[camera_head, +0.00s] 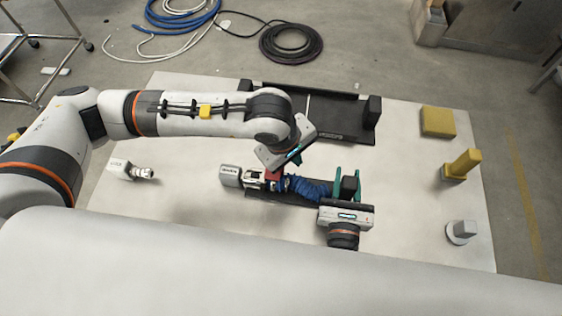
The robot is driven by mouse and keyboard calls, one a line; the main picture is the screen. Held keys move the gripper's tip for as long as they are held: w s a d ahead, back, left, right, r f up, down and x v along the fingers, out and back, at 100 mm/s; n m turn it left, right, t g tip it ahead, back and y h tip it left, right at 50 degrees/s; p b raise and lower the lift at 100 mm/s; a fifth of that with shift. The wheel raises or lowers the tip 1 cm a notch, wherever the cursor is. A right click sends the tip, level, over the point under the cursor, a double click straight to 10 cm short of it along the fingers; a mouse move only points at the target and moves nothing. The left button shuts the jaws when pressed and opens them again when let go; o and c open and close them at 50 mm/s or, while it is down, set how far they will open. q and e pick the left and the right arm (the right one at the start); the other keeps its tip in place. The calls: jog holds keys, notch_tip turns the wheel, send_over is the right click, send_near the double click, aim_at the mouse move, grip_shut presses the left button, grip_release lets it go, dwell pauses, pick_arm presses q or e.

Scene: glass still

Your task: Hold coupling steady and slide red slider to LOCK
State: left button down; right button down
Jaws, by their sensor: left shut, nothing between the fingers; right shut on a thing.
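The coupling (255,177) lies near the table's middle, silver and black, beside a light grey block (230,175). The red slider (272,174) shows as a small red patch on it, partly hidden by my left gripper. A blue ribbed hose (308,189) runs right from the coupling to a black block (348,187). My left gripper (270,167) comes from above, shut and empty, at the red slider; I cannot tell whether it touches. My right gripper (347,181) has its teal fingers on both sides of the black block and is shut on it.
A black tray (345,113) lies at the back of the white table (420,240). A white-and-silver fitting (130,171) is at the left. A yellow block (437,122), a yellow stand (461,165) and a grey knob (461,231) stand at the right.

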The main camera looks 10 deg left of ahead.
pick_arm(q)
jog(key=shift+f, duration=1.2)
pick_arm(e)
jog(key=shift+s+f, duration=0.1)
jog(key=shift+f, duration=0.15)
pick_arm(q)
jog(key=shift+a, duration=0.1)
dwell(0.8)
jog(key=shift+a, duration=1.55)
jog(key=shift+d, duration=0.15)
jog(key=shift+r, duration=1.75)
jog(key=r, duration=0.1)
jog(key=d+r, duration=0.1)
jog(key=r, duration=0.1)
jog(key=shift+r, duration=0.3)
